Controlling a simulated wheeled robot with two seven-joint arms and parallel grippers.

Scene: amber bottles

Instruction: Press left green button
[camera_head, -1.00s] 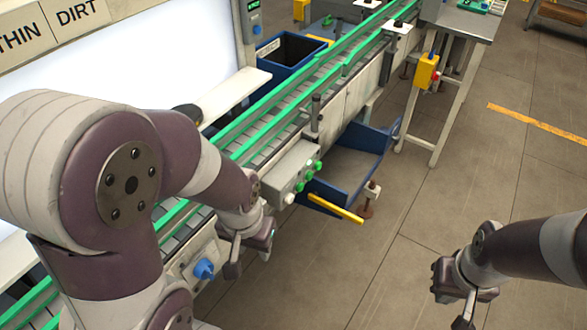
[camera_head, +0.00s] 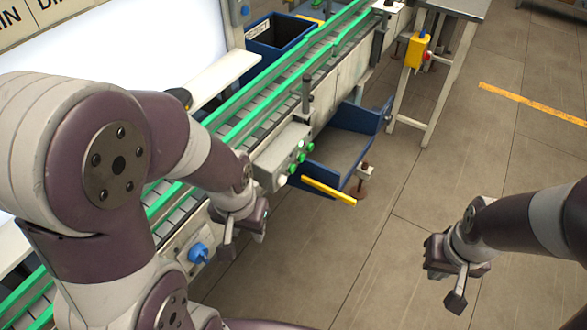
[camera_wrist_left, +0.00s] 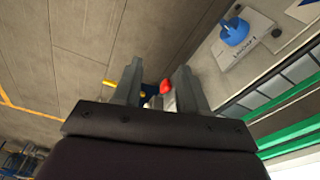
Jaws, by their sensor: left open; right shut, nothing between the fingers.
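A grey control box (camera_head: 277,163) sits on the side of the conveyor in the head view. It carries several small green buttons (camera_head: 301,157) on its outer face and a white button (camera_head: 282,180) at its near end. My left gripper (camera_head: 245,238) is open and empty, a little below and left of the box, apart from the buttons. Its two fingers (camera_wrist_left: 158,92) show in the left wrist view, with no green button visible between them. My right gripper (camera_head: 457,298) is shut and empty over the floor at the right.
A blue knob (camera_head: 198,253) on a panel is close to my left gripper; it also shows in the left wrist view (camera_wrist_left: 235,32). A blue chute (camera_head: 345,146) with a yellow edge (camera_head: 329,191) stands beyond the box.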

